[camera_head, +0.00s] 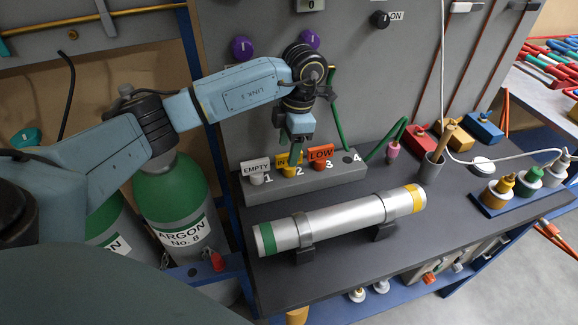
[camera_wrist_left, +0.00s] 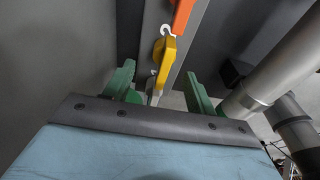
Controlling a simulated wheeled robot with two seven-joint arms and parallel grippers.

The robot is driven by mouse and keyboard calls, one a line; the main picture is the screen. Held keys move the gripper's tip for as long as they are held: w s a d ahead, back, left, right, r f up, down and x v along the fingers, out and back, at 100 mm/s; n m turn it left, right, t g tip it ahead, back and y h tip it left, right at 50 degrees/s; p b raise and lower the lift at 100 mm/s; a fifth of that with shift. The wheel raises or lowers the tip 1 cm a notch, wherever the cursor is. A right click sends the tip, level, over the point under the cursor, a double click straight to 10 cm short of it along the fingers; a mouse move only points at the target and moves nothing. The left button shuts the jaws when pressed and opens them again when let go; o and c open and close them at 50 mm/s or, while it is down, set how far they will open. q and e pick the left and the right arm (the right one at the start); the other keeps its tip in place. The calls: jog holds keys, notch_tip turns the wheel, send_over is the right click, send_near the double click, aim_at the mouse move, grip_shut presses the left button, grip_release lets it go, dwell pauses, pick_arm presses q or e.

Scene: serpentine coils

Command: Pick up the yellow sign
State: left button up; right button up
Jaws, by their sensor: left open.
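The yellow sign (camera_head: 282,161) stands in slot 2 of a grey numbered block (camera_head: 310,182), its right part hidden behind my left gripper (camera_head: 293,151). My right gripper is not in view.
The white EMPTY sign (camera_head: 255,166) and orange LOW sign (camera_head: 320,155) stand close on either side. A silver cylinder (camera_head: 340,220) lies on cradles in front of the block. A green argon bottle (camera_head: 170,190) stands left of the bench. Slot 4 is empty.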

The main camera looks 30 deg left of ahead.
aim_at(289, 169)
pick_arm(q)
jog(key=f, duration=0.4)
jog(key=shift+s, duration=0.35)
jog(key=shift+f, duration=0.25)
jog(key=shift+c, duration=1.4)
jog(key=c, duration=0.8)
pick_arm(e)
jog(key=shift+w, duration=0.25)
